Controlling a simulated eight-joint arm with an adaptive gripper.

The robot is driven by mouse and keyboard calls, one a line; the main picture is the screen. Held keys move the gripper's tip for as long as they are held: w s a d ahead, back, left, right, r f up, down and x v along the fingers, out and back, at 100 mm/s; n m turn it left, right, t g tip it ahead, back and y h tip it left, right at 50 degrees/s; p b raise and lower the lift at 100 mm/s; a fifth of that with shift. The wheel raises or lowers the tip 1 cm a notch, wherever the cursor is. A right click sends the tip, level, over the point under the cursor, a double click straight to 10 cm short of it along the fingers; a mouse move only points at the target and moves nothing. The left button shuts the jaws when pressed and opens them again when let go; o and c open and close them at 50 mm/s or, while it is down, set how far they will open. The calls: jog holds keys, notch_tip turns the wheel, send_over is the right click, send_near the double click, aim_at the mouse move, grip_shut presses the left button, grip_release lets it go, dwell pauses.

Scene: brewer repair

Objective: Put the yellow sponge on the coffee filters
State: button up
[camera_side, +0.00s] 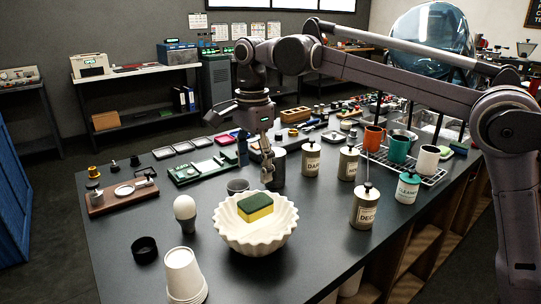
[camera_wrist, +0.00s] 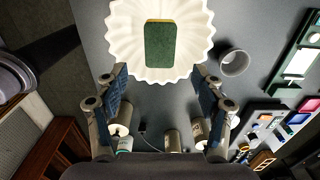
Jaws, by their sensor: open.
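The yellow sponge (camera_side: 256,207) with a green top lies on the white fluted coffee filters (camera_side: 257,237), near the front of the dark table. In the wrist view the sponge (camera_wrist: 160,44) shows its green face, with the white filters (camera_wrist: 122,48) spread around it. My gripper (camera_side: 268,180) is above the table, behind and a little above the sponge in the side view.
A white bulb-shaped item (camera_side: 185,212), a black ring (camera_side: 144,249) and stacked white cups (camera_side: 184,277) stand left of the filters. A small dark cup (camera_side: 238,186) stands just behind. Labelled canisters (camera_side: 311,159) and a rack with mugs (camera_side: 428,160) stand to the right.

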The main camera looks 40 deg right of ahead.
jog(key=s+d+f+n+t, duration=0.1)
jog(key=s+d+n+t, duration=0.3)
jog(key=s+d+n, duration=0.5)
jog(key=s+d+f+n+t, duration=0.1)
jog(key=s+f+n, duration=0.2)
jog(key=f, duration=0.1)
jog(key=s+d+f+n+t, duration=0.1)
jog(key=s+d+f+n, duration=0.1)
jog(key=s+f+n, duration=0.1)
jog(key=s+d+f+n+t, duration=0.1)
jog(key=s+d+f+n, duration=0.1)
jog(key=s+f+n, duration=0.1)
jog(key=shift+s+f, duration=0.9)
